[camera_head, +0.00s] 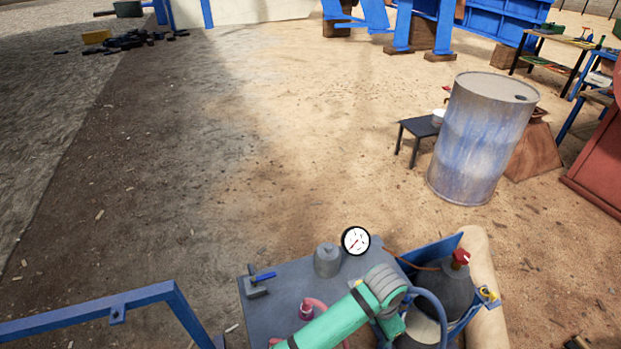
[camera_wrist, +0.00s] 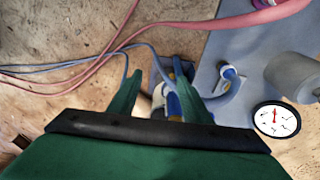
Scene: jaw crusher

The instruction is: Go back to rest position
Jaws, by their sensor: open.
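In the wrist view, my dark green gripper (camera_wrist: 157,75) is open, with its two fingers apart. Partly hidden behind and between the fingers is a blue and white item with a bit of yellow; I cannot tell what it is. No object is visibly held. The gripper itself cannot be made out in the head view.
A small grey table (camera_head: 285,285) carries a grey cylinder (camera_head: 327,260), a dial gauge (camera_head: 355,240) and a blue-handled tool (camera_head: 262,277). A blue rail (camera_head: 90,312) is at lower left. A drum (camera_head: 482,135) and black stool (camera_head: 420,127) stand right. Middle ground is open.

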